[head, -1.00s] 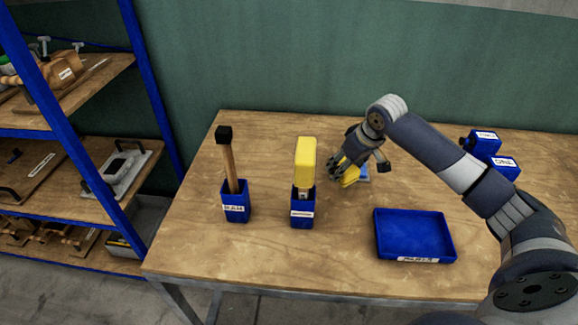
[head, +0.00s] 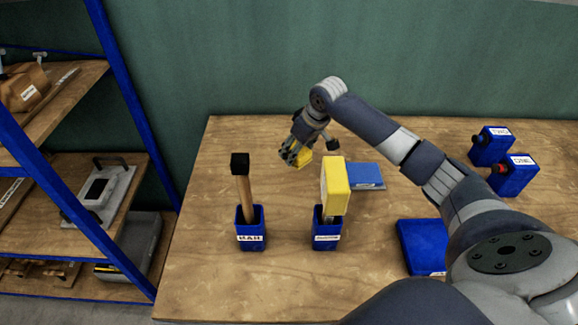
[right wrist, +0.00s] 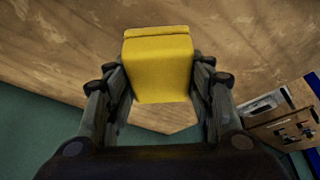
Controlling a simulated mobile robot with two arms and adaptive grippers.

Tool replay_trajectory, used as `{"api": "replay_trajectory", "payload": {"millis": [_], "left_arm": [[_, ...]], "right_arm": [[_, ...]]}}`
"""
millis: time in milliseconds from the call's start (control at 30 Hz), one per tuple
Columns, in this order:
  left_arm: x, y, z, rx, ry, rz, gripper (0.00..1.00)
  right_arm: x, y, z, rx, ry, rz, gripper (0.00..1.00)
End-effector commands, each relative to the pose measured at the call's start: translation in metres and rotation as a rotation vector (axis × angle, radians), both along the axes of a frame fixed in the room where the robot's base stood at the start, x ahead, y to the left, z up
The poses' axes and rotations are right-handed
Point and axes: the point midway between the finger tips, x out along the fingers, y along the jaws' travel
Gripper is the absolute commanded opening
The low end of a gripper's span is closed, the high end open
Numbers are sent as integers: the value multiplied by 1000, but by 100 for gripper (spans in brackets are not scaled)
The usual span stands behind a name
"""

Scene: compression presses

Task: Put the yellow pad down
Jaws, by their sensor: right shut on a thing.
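The yellow pad (head: 304,159) is between the fingers of my right gripper (head: 297,156), at the back of the wooden table, left of a flat blue block. In the right wrist view the yellow pad (right wrist: 158,65) fills the space between the two fingers of my right gripper (right wrist: 160,78), which is shut on it. Wood shows around the pad there. I cannot tell how high it is above the table. The fingers partly hide the pad in the head view. My left gripper is not in view.
The flat blue block (head: 366,176) lies right of the gripper. In front stand blue holders with a yellow-headed tool (head: 335,187) and a black-headed hammer (head: 241,180). A blue tray (head: 418,247) is partly hidden by my arm. The table's back left (head: 238,130) is clear.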

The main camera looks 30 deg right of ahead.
Motion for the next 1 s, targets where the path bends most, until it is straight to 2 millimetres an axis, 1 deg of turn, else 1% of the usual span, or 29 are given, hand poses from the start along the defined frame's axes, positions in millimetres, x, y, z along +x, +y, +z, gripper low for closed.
{"api": "replay_trajectory", "payload": {"millis": [33,100,200,300,333,400,467,567,600,700,800,900,933,967,1000], "left_arm": [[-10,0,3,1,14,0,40],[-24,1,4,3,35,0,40],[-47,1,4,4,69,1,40],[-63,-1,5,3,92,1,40],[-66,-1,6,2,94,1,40],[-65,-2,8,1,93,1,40],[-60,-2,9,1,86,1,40],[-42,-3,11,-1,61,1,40],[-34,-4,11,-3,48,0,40],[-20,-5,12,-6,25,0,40],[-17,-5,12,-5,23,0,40],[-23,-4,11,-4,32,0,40],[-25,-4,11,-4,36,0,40],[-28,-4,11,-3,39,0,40],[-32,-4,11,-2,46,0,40]], "right_arm": [[-1,0,-9,1,4,0,30],[-1,0,-21,1,3,-1,30],[-1,-1,-32,0,1,-1,30],[-1,0,-41,0,0,-1,30],[-1,0,-46,1,2,-1,30],[-1,0,-56,1,3,-1,30],[-1,0,-64,1,1,-1,30],[-1,0,-73,1,-1,-1,30],[-1,0,-74,0,-1,0,30],[-1,-1,-74,0,-2,0,30],[-1,-1,-74,0,-2,0,30],[-1,0,-76,0,-1,0,30],[-1,-1,-77,-1,-1,0,51],[-1,-1,-76,-1,-1,0,58],[-1,-1,-76,-1,-1,0,67]]}}
